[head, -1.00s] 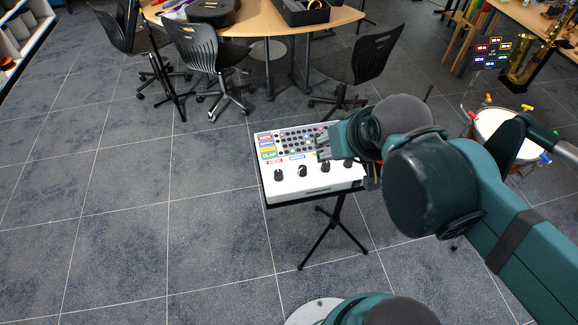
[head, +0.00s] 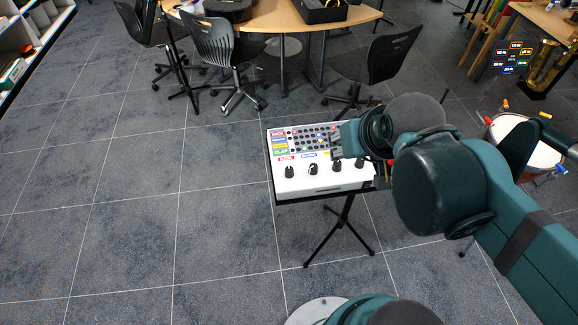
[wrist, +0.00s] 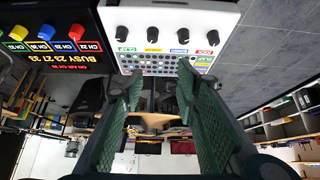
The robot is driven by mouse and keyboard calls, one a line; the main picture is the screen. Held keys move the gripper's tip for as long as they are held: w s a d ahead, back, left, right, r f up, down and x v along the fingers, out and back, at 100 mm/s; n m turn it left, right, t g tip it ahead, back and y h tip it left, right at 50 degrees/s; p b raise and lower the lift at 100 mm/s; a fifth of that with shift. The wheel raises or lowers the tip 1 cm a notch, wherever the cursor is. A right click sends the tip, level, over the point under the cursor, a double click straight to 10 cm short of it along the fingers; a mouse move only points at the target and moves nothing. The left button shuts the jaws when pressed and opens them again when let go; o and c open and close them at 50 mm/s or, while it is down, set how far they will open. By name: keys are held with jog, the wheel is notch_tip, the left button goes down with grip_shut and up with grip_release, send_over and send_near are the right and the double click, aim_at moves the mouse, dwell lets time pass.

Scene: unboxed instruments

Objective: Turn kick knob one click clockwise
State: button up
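The white drum machine (head: 325,183) sits on a black stand, with a row of black knobs along its front. The kick knob (head: 289,172) is at the left end, below a red label; in the wrist view, which is upside down, it is the rightmost knob (wrist: 212,37). Its pointer direction is too small to read surely. My gripper (head: 338,147) is over the right part of the button grid, up and right of the kick knob and apart from it. In the wrist view its two green fingers (wrist: 160,85) are spread, with nothing between them.
The other knobs (head: 313,169) stand in line to the right of the kick knob. A wooden table (head: 290,30) and black chairs (head: 215,50) are behind. A white drum (head: 525,140) stands to the right. The floor left of the stand is clear.

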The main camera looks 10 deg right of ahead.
jog(key=shift+w+a+n+g+p, duration=0.6)
jog(key=shift+w+a+n+p, duration=0.1)
jog(key=shift+w+a+p, duration=0.5)
jog(key=n+g+p, duration=0.6)
jog(key=p, duration=0.5)
send_over(289, 169)
jog(key=shift+h, duration=0.3)
jog(key=shift+a+f, duration=0.1)
jog(key=shift+f, duration=3.35)
jog(key=shift+f, duration=0.1)
jog(key=shift+f+b, duration=0.7)
jog(key=shift+f, duration=3.1)
jog(key=c, duration=0.9)
